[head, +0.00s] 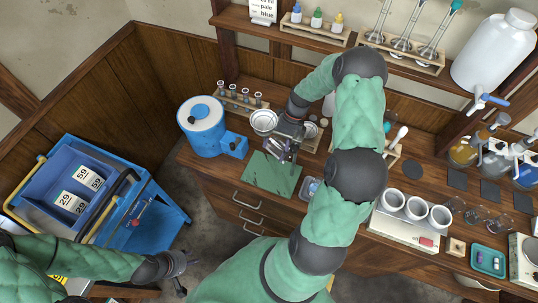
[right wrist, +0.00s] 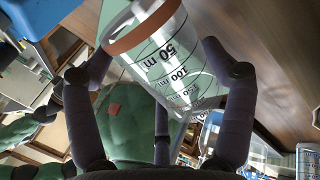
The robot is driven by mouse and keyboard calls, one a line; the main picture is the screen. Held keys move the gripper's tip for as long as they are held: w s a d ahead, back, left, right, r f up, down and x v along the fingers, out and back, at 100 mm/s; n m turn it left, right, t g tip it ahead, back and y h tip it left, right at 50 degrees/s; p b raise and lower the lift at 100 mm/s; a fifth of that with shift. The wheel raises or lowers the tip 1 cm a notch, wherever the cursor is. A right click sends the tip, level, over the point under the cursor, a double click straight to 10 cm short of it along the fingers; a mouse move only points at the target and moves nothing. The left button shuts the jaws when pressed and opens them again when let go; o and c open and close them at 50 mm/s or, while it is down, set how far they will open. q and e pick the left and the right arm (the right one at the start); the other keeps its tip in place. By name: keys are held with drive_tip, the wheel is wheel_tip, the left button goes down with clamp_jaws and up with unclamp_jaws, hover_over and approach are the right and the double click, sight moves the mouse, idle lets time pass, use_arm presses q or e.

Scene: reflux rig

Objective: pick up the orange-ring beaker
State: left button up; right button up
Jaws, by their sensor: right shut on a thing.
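The orange-ring beaker (right wrist: 168,62) is clear glass with black volume marks and an orange ring at one end. In the right wrist view it lies between the fingers of my right gripper (right wrist: 157,76), which is shut on it. In the head view my right gripper (head: 284,150) is over the back edge of the green mat (head: 268,178); the beaker is mostly hidden there by the gripper. I cannot tell whether it touches the surface. My left gripper (head: 181,265) is away at the lower left, beyond the bench; its finger opening is too small to tell.
A blue-and-white pot (head: 202,125) stands left of the mat, a metal bowl (head: 264,121) behind it. A vial rack (head: 240,97) is at the back. White cups (head: 415,208) stand to the right. A blue cart (head: 95,190) is left of the bench.

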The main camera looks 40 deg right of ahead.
sight(280, 144)
wheel_tip(280, 144, up, 14)
drive_tip(key=d+p, duration=0.1)
drive_tip(key=shift+p, duration=0.35)
drive_tip(key=shift+d, duration=0.1)
